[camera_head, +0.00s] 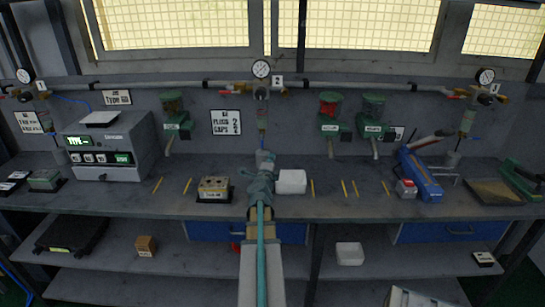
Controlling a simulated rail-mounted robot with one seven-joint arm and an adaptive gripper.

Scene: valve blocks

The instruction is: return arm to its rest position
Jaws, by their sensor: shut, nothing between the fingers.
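My arm rises from the bottom middle of the head view and reaches forward over the front of the workbench (330,203). My gripper (264,160) is at its far end, over the middle of the bench and in front of the middle valve station. It is shut with nothing held. The fingertips are small and hard to make out. A white block (291,182) lies just right of my gripper. A tan valve block (214,187) on a dark base sits to its left.
A grey test box (105,147) stands on the left of the bench. A blue tool (420,174) and a tray (494,191) are at the right. A pressure gauge (261,69) and green dispensers (330,110) hang on the back wall. A shelf (190,258) runs below.

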